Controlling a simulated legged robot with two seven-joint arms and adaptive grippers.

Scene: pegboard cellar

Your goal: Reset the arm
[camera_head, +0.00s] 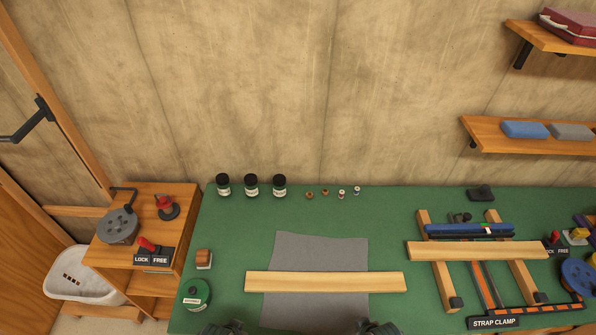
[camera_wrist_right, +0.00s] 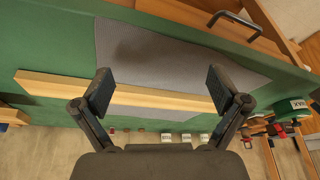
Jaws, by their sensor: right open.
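The tops of my left gripper (camera_head: 222,328) and right gripper (camera_head: 380,328) show at the bottom edge of the head view, below a pale wooden strip (camera_head: 325,282). Most of both is cut off there, and I cannot tell the left jaws' state. In the right wrist view my right gripper (camera_wrist_right: 160,88) is open, its two fingers wide apart with nothing held. Beyond the fingers the wooden strip (camera_wrist_right: 155,95) lies across a grey cloth (camera_wrist_right: 160,52) on the green bench top. The cloth also shows in the head view (camera_head: 320,252).
A strap clamp frame (camera_head: 437,275) with another wooden strip (camera_head: 475,251) stands at the right. Black jars (camera_head: 251,186) and small spools line the back. A green tin (camera_head: 193,295) sits at left. A side cabinet (camera_head: 180,225) carries a LOCK/FREE lever (camera_head: 150,247).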

